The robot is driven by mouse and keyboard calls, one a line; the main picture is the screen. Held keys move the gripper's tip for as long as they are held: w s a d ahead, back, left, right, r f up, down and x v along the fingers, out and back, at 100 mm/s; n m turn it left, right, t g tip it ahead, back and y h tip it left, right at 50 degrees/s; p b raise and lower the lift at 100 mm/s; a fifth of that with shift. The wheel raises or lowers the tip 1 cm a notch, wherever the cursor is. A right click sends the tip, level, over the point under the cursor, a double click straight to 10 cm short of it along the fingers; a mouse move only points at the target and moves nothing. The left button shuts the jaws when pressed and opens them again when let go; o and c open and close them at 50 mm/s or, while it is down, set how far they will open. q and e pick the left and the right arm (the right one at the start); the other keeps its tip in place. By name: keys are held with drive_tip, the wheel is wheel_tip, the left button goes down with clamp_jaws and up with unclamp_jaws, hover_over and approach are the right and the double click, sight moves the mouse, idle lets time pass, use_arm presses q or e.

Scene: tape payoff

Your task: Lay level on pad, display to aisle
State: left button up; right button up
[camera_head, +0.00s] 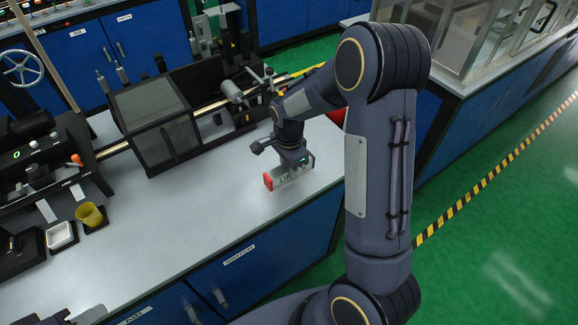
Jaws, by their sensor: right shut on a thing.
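My right gripper (291,166) reaches down over the grey bench top and is shut on the level (292,178). The level is a short grey bar with a red end at the left and dark lettering on the side towards me. It is at or just above the bench near the front edge; I cannot tell whether it touches. I cannot make out its display for certain, nor a pad under it. A dark grey part of my left arm shows at the bottom left corner, with its gripper's fingers not clear.
A black machine with a clear-fronted box (155,120) stands on the bench behind and left of the level. The bench top (190,205) between is clear. A green aisle floor (490,240) lies right.

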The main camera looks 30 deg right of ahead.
drive_tip(key=shift+f, duration=0.1)
drive_tip(key=shift+f, duration=0.15)
drive_tip(key=o, duration=1.1)
wheel_tip(320, 180, up, 12)
drive_tip(key=s+a+r+n+t+y, duration=0.2)
drive_tip(key=s+n, duration=0.5)
drive_tip(key=s, duration=0.4)
drive_tip(key=s+a+r+n+t+y, duration=0.1)
drive_tip(key=s+a+r+n+t, duration=0.2)
drive_tip(key=s+a+n, duration=0.2)
drive_tip(key=s+n, duration=0.3)
drive_tip(key=s, duration=0.3)
drive_tip(key=shift+a+n+t+y, duration=0.15)
drive_tip(key=shift+n+t+y, duration=0.15)
drive_tip(key=shift+y, duration=0.1)
